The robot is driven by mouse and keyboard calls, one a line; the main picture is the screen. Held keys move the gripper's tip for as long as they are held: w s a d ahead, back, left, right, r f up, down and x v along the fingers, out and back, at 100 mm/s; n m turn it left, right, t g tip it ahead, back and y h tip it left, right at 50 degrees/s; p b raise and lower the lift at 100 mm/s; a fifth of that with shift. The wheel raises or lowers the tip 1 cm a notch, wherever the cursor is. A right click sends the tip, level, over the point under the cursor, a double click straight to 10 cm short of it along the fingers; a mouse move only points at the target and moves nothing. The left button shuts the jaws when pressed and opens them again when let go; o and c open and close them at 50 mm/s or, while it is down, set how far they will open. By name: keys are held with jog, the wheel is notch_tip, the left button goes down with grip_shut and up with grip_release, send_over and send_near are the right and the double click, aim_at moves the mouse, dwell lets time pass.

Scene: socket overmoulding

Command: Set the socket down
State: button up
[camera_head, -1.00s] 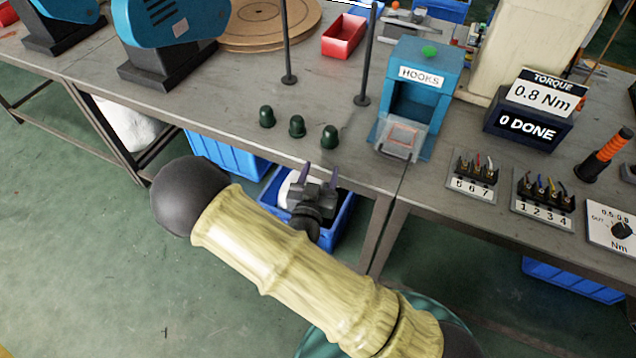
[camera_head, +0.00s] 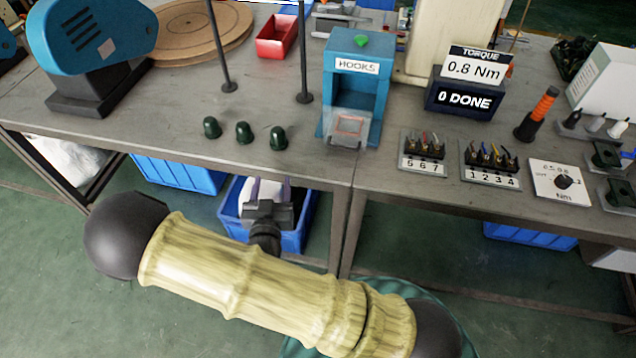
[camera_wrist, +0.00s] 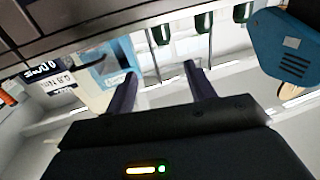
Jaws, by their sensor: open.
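Three dark green, dome-topped pieces stand upright in a row near the table's front edge: left (camera_head: 212,127), middle (camera_head: 244,132) and right (camera_head: 278,138). I take them for the sockets, but cannot be sure. They also show upside down in the wrist view (camera_wrist: 203,22). My gripper (camera_head: 270,187) is in front of the table edge, nearest the right-hand piece and apart from it. In the wrist view its two purple fingers (camera_wrist: 160,72) are spread with nothing between them.
The grey table (camera_head: 200,165) has a blue HOOKS stand (camera_head: 342,110) right of the pieces and two dark upright posts (camera_head: 304,60) behind them. A blue bin (camera_head: 228,212) sits below the edge. Terminal blocks (camera_head: 422,150) and a torque display reading 0 DONE (camera_head: 465,100) are farther right.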

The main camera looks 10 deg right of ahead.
jog(key=w+d+g, duration=0.1)
jog(key=d+g, duration=0.1)
jog(key=w+d+f+m+g, duration=0.1)
jog(key=g, duration=0.1)
jog(key=w+d+f+m+g, duration=0.1)
jog(key=d+g, duration=0.1)
jog(key=g, duration=0.1)
jog(key=shift+d+f, duration=0.2)
jog(key=shift+d, duration=0.1)
jog(key=shift+s+d+r+g+y, duration=0.15)
jog(key=shift+d+g+y, duration=0.15)
jog(key=shift+g, duration=0.15)
jog(key=shift+s+d+r+g+y, duration=0.1)
jog(key=shift+d+g+y, duration=0.15)
jog(key=shift+g, duration=0.2)
jog(key=s+d+r+n+g+y, duration=0.1)
jog(key=s+d+r+n+g, duration=0.2)
jog(key=s+d+r+g, duration=0.3)
jog(key=s+d+r, duration=0.5)
jog(key=s+d, duration=0.1)
jog(key=d, duration=0.1)
jog(key=shift+s+d+n+y, duration=0.15)
jog(key=shift+n+y, duration=0.2)
jog(key=shift+n, duration=0.05)
